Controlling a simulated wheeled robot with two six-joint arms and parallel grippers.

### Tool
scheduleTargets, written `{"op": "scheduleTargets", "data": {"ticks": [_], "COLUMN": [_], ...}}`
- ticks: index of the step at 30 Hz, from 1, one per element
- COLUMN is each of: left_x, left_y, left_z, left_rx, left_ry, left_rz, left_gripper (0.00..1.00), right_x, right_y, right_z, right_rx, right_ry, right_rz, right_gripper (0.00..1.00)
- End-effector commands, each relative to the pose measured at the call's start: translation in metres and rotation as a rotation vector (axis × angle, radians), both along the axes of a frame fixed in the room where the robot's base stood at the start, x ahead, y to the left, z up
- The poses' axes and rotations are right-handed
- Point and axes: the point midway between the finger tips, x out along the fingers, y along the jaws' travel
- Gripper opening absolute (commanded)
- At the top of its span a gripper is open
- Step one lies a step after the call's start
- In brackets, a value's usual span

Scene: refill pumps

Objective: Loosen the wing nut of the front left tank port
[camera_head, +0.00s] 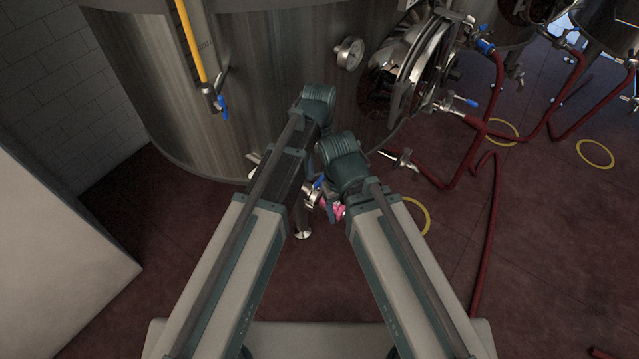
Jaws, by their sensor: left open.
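The big steel tank (270,60) fills the upper left and middle of the head view. Low in front of it, between my two forearms, is a small silver port fitting with a clamp (311,196). A small pink part (338,211) shows just right of the clamp. I cannot tell whether it is the wing nut. My left gripper (329,199) is open close to this fitting, mostly hidden by my arms. Whether it touches the fitting cannot be told.
An open round manway door (425,70) and a pressure gauge (349,53) stick out from the tank. A silver valve (401,158) lies right of my arms. Red hoses (484,235) and yellow floor rings (595,153) are on the right. A pale block (55,260) stands at left.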

Motion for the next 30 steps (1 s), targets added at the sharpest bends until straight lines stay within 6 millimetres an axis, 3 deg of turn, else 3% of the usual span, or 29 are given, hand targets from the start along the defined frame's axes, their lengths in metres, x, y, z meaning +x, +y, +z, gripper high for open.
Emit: {"op": "scheduleTargets", "data": {"ticks": [1, 15, 27, 30], "left_x": [0.0, 0.0, 0.0, 0.0], "left_y": [0.0, 0.0, 0.0, 0.0], "left_z": [-0.015, -0.072, -0.075, -0.075], "left_rx": [0.0, 0.0, 0.0, 0.0], "left_ry": [0.0, 0.0, 0.0, 0.0], "left_rz": [0.0, 0.0, 0.0, 0.0], "left_gripper": [1.0, 1.0, 1.0, 0.82], "right_x": [0.0, 0.0, 0.0, 0.0], "right_y": [0.0, 0.0, 0.0, 0.0], "right_z": [-0.015, -0.073, -0.075, -0.076], "right_rx": [0.0, 0.0, 0.0, 0.0], "right_ry": [0.0, 0.0, 0.0, 0.0], "right_rz": [0.0, 0.0, 0.0, 0.0], "right_gripper": [0.69, 0.69, 0.69, 0.69]}}
